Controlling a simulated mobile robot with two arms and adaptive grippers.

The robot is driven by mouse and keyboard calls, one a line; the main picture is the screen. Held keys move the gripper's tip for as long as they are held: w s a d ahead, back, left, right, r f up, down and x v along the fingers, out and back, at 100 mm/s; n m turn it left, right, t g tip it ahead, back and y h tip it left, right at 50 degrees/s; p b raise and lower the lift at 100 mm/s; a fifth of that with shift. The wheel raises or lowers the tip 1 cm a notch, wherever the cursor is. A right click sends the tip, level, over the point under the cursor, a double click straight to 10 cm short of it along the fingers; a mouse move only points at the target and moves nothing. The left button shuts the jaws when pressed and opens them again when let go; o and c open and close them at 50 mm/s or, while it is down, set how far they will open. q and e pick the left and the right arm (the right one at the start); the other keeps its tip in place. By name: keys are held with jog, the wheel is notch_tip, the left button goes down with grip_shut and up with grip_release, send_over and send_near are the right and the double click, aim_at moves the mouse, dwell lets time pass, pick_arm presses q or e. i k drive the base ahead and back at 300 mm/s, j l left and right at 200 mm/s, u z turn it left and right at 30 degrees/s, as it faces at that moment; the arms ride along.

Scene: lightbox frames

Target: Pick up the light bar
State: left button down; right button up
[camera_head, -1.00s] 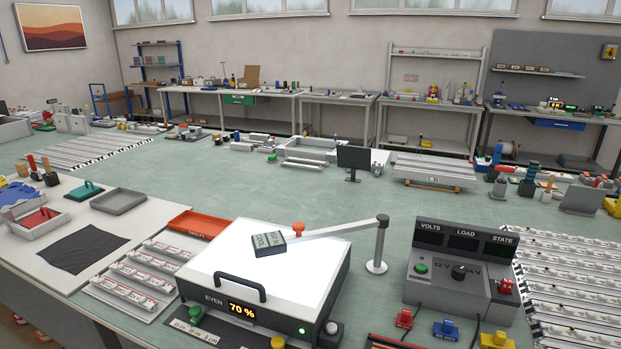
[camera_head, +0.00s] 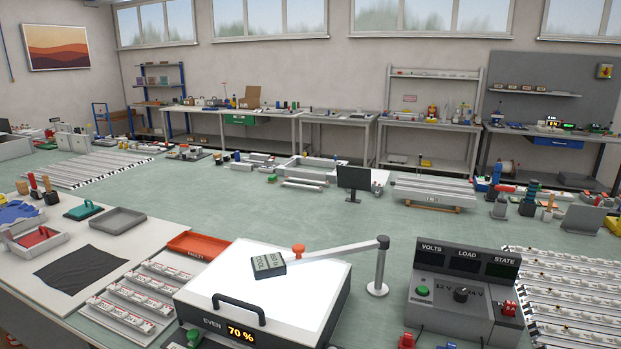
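Neither of my grippers is in view. Several white bars with small parts on them lie in rows on a grey tray (camera_head: 105,325) at the front left. More long white bars with dots along them lie on a rack (camera_head: 572,262) at the right. I cannot tell which of these is the light bar. A lit white light box (camera_head: 300,293) stands at the front middle, with a black handle (camera_head: 239,304) and a display (camera_head: 240,333) reading 70 %. A jointed arm (camera_head: 330,250) on a post carries a small meter (camera_head: 269,263) over its lit top.
A grey console (camera_head: 455,317) labelled VOLTS, LOAD and STATE stands right of the light box. A red-orange tray (camera_head: 195,243), a black cloth (camera_head: 80,268) and a grey tray (camera_head: 118,221) lie to the left. The green bench top (camera_head: 250,205) is clear behind the light box.

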aim_at(165, 289)
jog(key=i+j, duration=0.15)
jog(key=j, duration=0.25)
jog(key=i+j+u, duration=0.1)
jog(key=j, duration=0.3)
jog(key=i+j, duration=0.3)
jog(key=i+j+u, duration=0.15)
jog(key=j, duration=0.35)
jog(key=i+j, duration=0.25)
jog(key=j, duration=0.15)
